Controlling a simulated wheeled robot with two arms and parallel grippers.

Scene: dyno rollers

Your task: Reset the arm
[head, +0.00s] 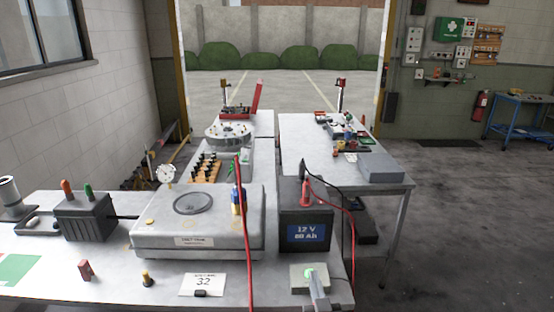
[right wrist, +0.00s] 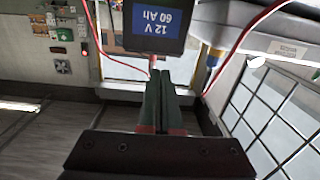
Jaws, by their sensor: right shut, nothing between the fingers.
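My right gripper (right wrist: 160,78) shows in the right wrist view. Its dark green fingers are closed together with nothing between them. They point toward the black battery (right wrist: 155,22), which appears upside down there, with a visible gap to it. In the head view the battery (head: 306,234) stands on the front bench with a blue 12 V label. In front of it, at the bench corner, is a pale box (head: 298,284) with a glowing green spot and a grey bar over it. I cannot tell whether that bar is part of my right gripper. My left gripper is not in view.
Another red cable (head: 352,215) and a black one run by the battery. A second bench (head: 393,185) stands behind on the right. The floor at right (head: 460,235) is clear.

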